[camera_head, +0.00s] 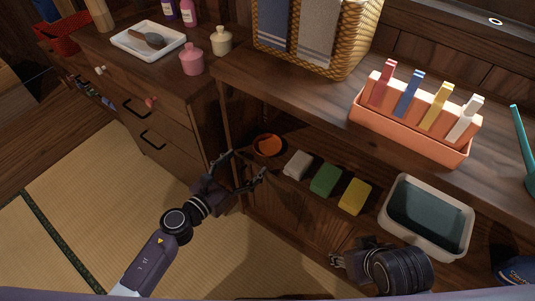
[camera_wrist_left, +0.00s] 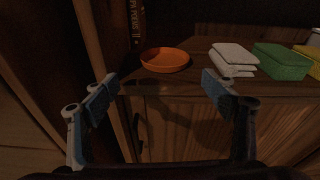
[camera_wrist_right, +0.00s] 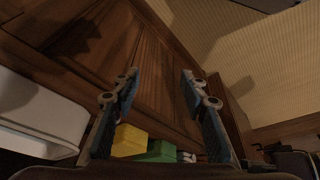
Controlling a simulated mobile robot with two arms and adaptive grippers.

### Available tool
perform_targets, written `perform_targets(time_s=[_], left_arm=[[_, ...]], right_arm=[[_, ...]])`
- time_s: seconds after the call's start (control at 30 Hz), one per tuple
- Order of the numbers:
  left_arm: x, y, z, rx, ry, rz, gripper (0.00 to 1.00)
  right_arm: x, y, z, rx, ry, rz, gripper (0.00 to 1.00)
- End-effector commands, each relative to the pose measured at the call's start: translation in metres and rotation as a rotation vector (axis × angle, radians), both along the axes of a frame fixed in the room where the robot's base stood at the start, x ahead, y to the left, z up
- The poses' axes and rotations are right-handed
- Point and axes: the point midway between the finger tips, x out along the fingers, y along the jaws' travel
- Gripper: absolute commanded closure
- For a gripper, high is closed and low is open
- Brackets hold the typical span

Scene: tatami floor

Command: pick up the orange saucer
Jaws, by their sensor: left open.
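The orange saucer (camera_head: 268,144) lies on the lower shelf of the cabinet, at its left end. It also shows in the left wrist view (camera_wrist_left: 165,60), ahead of and between the fingers. My left gripper (camera_head: 242,168) is open and empty, in front of the shelf and just short of the saucer. Its two fingers also show in the left wrist view (camera_wrist_left: 161,92). My right gripper (camera_wrist_right: 157,88) is open and empty, low in front of the cabinet near the grey tub, and does not touch the saucer.
A white cloth stack (camera_head: 297,164), a green sponge (camera_head: 325,179) and a yellow sponge (camera_head: 355,196) lie right of the saucer. A white-rimmed tub (camera_head: 466,244) stands further right. The cabinet's left side wall (camera_wrist_left: 108,40) is close to the saucer. The tatami floor (camera_head: 90,190) is clear.

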Motion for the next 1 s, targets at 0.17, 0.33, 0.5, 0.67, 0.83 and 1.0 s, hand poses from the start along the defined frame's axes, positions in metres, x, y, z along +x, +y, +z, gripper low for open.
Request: perform_targets(time_s=[0.17, 0.33, 0.5, 0.67, 0.83, 1.0], left_arm=[[0.008, -0.010, 0.004, 0.041, -0.047, -0.024, 0.22], [0.022, -0.021, 0.003, 0.040, -0.045, -0.024, 0.22], [0.040, -0.037, 0.001, 0.037, -0.044, -0.022, 0.22], [0.056, -0.050, -0.003, 0.038, -0.042, -0.021, 0.22], [0.061, -0.054, -0.004, 0.038, -0.041, -0.022, 0.22], [0.061, -0.053, -0.004, 0.038, -0.041, -0.022, 0.24]], right_arm=[[-0.001, 0.000, 0.006, 0.001, -0.010, 0.000, 0.60], [0.002, 0.001, 0.007, 0.004, -0.021, 0.001, 0.60], [0.001, 0.001, 0.007, 0.003, -0.019, 0.001, 0.60], [0.016, 0.005, 0.010, 0.015, -0.076, 0.005, 0.60], [0.023, 0.007, 0.013, 0.021, -0.104, 0.008, 0.60], [0.023, 0.007, 0.013, 0.021, -0.104, 0.008, 0.60]])
